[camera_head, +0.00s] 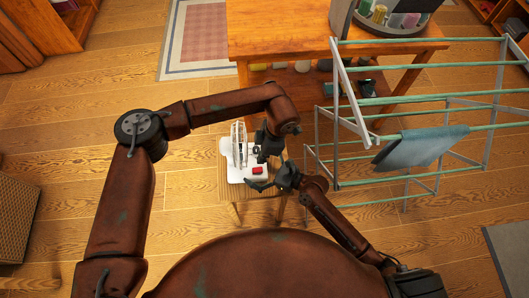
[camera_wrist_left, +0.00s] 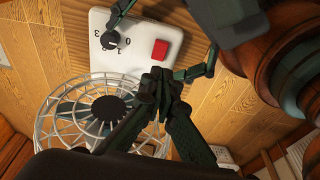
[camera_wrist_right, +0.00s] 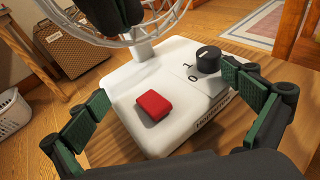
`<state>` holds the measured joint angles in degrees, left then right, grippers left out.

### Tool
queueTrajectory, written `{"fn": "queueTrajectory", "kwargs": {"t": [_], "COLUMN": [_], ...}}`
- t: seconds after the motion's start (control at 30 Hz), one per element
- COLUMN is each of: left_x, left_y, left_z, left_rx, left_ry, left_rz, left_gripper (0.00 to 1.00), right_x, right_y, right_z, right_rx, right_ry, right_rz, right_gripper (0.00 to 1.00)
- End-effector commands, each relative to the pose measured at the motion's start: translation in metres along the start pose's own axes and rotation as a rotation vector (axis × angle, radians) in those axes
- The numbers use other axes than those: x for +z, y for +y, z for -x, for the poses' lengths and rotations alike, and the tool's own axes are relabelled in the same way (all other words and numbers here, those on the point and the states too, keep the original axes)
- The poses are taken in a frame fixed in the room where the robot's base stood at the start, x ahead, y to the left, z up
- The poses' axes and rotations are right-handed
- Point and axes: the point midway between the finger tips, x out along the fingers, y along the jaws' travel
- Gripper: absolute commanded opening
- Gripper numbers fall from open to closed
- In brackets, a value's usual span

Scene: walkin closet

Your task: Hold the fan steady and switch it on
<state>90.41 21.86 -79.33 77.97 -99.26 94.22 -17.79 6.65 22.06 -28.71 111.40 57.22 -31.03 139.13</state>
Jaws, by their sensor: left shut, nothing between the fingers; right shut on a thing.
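The white fan stands upright on a small wooden stool (camera_head: 232,190). In the left wrist view its wire cage (camera_wrist_left: 60,120) is below its white base (camera_wrist_left: 108,62). The base carries a black dial (camera_wrist_right: 208,59) with number marks and a red button (camera_wrist_right: 153,106). In the head view the arms partly hide the fan (camera_head: 238,148).
A wooden table (camera_head: 280,35) stands behind the stool. A drying rack (camera_head: 345,120) with a blue cloth (camera_head: 425,147) stands close on the right. A wicker box (camera_head: 18,215) is at the far left. The floor left of the stool is clear.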

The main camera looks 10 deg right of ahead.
Motion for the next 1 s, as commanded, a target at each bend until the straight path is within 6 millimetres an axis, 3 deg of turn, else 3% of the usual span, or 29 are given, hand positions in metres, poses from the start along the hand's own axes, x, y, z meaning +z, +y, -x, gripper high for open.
{"fn": "queueTrajectory", "kwargs": {"t": [0.03, 0.2, 0.4, 1.0], "left_x": [0.001, 0.004, 0.013, 0.022], "left_y": [-0.001, -0.001, 0.000, 0.000], "left_z": [-0.014, -0.045, -0.068, -0.082], "left_rx": [-0.005, -0.004, -0.002, -0.001], "left_ry": [0.000, -0.001, -0.001, 0.001], "left_rz": [0.000, -0.002, 0.000, 0.000], "left_gripper": [0.00, 0.00, 0.00, 0.00], "right_x": [-0.024, -0.024, -0.024, -0.024], "right_y": [0.002, 0.002, 0.002, 0.002], "right_z": [0.002, 0.002, 0.002, 0.002], "right_rx": [0.005, 0.005, 0.005, 0.005], "right_ry": [0.042, 0.042, 0.042, 0.042], "right_rz": [-0.001, -0.001, -0.001, -0.001], "right_gripper": [0.86, 0.86, 0.86, 0.86]}}
